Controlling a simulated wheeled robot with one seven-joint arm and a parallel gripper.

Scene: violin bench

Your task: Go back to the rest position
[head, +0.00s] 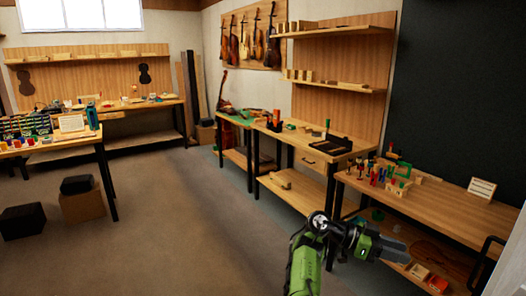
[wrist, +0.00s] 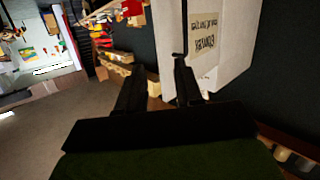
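My gripper (head: 395,249) hangs in the air at the lower right of the head view, in front of the right-hand workbench (head: 445,197) and pointing right. My green and black arm reaches up to it from the bottom edge. In the wrist view, my gripper (wrist: 157,72) shows two dark fingers set apart with a gap between them. Nothing is visibly held between them. A white panel with a lettered paper (wrist: 202,38) lies beyond the fingers.
The right bench carries clamps and small blocks, and a small rack (head: 481,188). A black tray (head: 333,146) lies on the middle bench. Boxes (head: 418,271) sit on the low shelf near my gripper.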

